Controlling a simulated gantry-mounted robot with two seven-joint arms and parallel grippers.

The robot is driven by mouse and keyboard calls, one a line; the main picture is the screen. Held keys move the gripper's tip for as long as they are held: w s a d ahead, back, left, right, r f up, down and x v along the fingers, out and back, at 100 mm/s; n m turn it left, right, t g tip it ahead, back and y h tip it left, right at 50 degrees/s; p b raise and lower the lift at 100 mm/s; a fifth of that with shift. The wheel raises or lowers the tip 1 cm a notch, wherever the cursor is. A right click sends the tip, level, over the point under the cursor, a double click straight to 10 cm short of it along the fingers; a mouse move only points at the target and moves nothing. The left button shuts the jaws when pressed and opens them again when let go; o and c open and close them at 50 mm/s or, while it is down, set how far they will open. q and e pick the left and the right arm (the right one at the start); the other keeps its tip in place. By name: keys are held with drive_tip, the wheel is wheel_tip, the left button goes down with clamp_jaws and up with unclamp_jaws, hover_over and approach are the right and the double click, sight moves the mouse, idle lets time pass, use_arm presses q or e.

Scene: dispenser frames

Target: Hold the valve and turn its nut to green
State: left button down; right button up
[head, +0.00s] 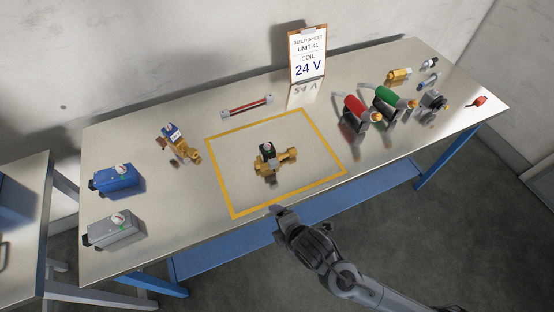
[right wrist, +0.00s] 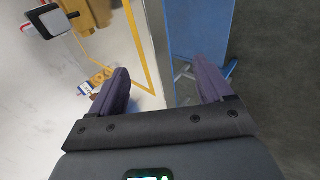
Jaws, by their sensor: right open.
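My left gripper is in neither view.
A second brass valve with a blue top (head: 174,136) stands left of the yellow square (head: 226,189). Blue (head: 118,180) and grey (head: 114,231) boxes stand at the left. Red (head: 355,109) and green (head: 388,98) handled tools stand right. A sign (head: 307,54) reads 24 V.

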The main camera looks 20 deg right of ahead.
drive_tip(key=w+d+r+n+t+p, duration=0.1)
drive_tip(key=w+r+n+t+p, duration=0.25)
drive_tip(key=w+r+n, duration=0.4)
drive_tip(key=n+t+h+p, duration=0.2)
drive_tip(key=n+p, duration=0.1)
drive_tip(key=n, duration=0.7)
approach(268, 148)
drive_tip(key=w, duration=0.1)
use_arm(q)
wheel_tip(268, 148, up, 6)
drive_tip(key=b, duration=0.1)
use_arm(e)
drive_tip(key=x, duration=1)
drive_tip(key=shift+f, duration=0.25)
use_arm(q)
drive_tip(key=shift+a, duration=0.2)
use_arm(e)
drive_tip(key=c, duration=0.8)
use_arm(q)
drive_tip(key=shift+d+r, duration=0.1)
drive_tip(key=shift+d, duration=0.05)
use_arm(e)
clamp_jaws()
